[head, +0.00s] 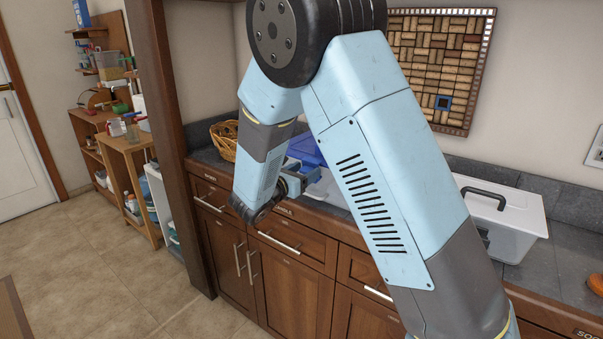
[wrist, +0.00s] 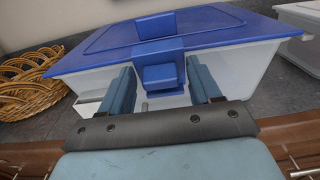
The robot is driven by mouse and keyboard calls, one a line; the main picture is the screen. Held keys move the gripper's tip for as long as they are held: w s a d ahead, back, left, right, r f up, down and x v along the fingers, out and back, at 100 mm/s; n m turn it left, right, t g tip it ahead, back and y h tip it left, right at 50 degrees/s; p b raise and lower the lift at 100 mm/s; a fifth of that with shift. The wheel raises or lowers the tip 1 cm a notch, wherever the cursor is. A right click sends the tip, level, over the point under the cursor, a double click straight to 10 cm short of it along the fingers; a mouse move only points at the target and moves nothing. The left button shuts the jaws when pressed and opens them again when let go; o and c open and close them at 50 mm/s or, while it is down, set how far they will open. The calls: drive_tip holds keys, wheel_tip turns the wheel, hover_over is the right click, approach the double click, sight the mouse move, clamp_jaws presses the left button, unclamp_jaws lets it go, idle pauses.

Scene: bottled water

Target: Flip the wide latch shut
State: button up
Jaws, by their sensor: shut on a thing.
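A box with a blue lid (wrist: 220,24) and a translucent white body (wrist: 232,67) stands on the counter. The lid also shows in the head view (head: 306,150), partly behind my arm. A wide blue latch (wrist: 158,49) sits at the middle of the box's front. In the head view my gripper (head: 291,183) is partly hidden by my arm.
A wicker basket (wrist: 30,88) stands left of the box. A light grey case (head: 515,221) with a black handle stands at the right on the dark counter. Wooden cabinets with bar handles (head: 278,243) are below the counter. The floor in front is clear.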

drive_tip(key=shift+w+r, duration=0.1)
drive_tip(key=c, duration=0.4)
drive_tip(key=shift+w+d+r+g+y, duration=0.1)
drive_tip(key=shift+w+d+g+y, duration=0.05)
drive_tip(key=shift+g+y, duration=0.25)
drive_tip(key=shift+w+d+r+g+y, duration=0.1)
drive_tip(key=shift+g+y, duration=0.2)
drive_tip(key=shift+g, duration=0.2)
drive_tip(key=o, duration=1.1)
drive_tip(key=shift+c, duration=0.2)
drive_tip(key=v, duration=1.3)
drive_tip(key=shift+s+a, duration=0.2)
drive_tip(key=shift+s, duration=0.1)
